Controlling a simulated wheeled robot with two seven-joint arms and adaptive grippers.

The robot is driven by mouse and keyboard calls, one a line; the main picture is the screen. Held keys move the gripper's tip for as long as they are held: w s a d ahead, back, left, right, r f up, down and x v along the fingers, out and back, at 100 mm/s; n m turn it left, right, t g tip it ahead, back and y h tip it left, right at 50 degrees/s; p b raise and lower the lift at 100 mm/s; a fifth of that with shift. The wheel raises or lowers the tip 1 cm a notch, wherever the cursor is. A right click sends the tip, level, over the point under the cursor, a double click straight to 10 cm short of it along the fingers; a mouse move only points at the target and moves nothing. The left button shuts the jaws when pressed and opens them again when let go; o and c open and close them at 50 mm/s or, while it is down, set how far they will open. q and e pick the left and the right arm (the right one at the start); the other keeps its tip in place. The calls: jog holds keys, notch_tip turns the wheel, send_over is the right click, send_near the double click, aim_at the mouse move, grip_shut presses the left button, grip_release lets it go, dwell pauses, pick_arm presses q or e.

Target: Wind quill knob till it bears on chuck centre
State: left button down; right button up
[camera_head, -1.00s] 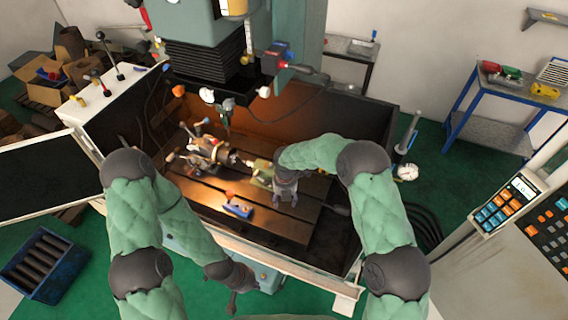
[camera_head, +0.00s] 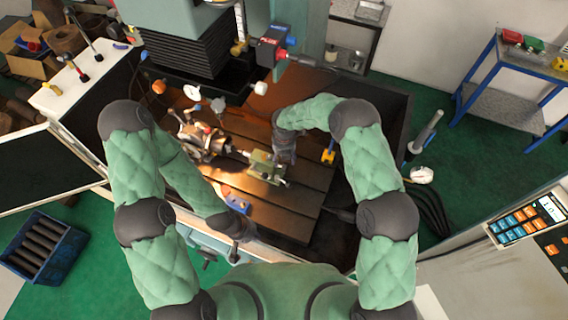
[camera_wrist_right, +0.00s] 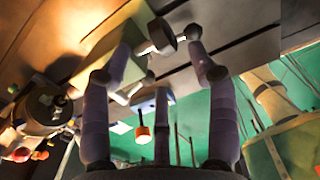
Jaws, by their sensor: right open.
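The indexing chuck (camera_head: 205,142) sits on the slotted machine table, left of the green tailstock (camera_head: 264,166). The chuck also shows at the left of the right wrist view (camera_wrist_right: 45,108). My right gripper (camera_head: 285,152) is just behind and right of the tailstock. In its wrist view, its fingers are spread and open, with a dark round knob (camera_wrist_right: 161,35), apparently the quill knob, beyond and between the fingertips. Contact with it cannot be told. The quill tip's distance from the chuck centre cannot be told. My left gripper (camera_head: 238,247) hangs at the table's front edge, its fingers unclear.
A blue block with an orange knob (camera_head: 237,201) lies on the table front. A yellow-and-blue item (camera_head: 328,152) is at the right. A dark enclosure wall (camera_head: 395,120) bounds the right side.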

aim_at(284, 164)
notch_tip(284, 164, down, 7)
jog(key=shift+w+r+p, duration=0.15)
jog(key=shift+p, duration=0.35)
grip_shut()
